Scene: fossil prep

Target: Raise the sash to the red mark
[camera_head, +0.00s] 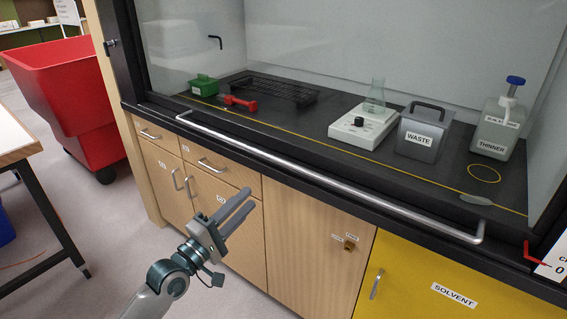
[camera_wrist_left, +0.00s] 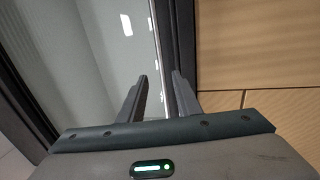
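The sash handle, a long silver bar (camera_head: 330,181), runs along the low front of the fume hood. The clear sash pane (camera_head: 190,45) is hard to make out, and I cannot tell exactly where its lower edge lies. A red angled mark (camera_head: 528,252) shows at the far right, beside a white label. My left gripper (camera_head: 246,207) is in front of the wooden cabinet, below the bar in the head view, its two fingers apart. In the left wrist view the gripper (camera_wrist_left: 161,85) is open and a bright bar (camera_wrist_left: 168,60) runs between its fingers; contact is not visible. My right gripper is out of view.
Inside the hood stand a green box (camera_head: 204,86), a black rack (camera_head: 270,90), a white hotplate (camera_head: 362,128) with a flask, a waste bin (camera_head: 415,150) and a thinner bottle (camera_head: 497,128). A red cart (camera_head: 65,85) and a table (camera_head: 15,138) stand left.

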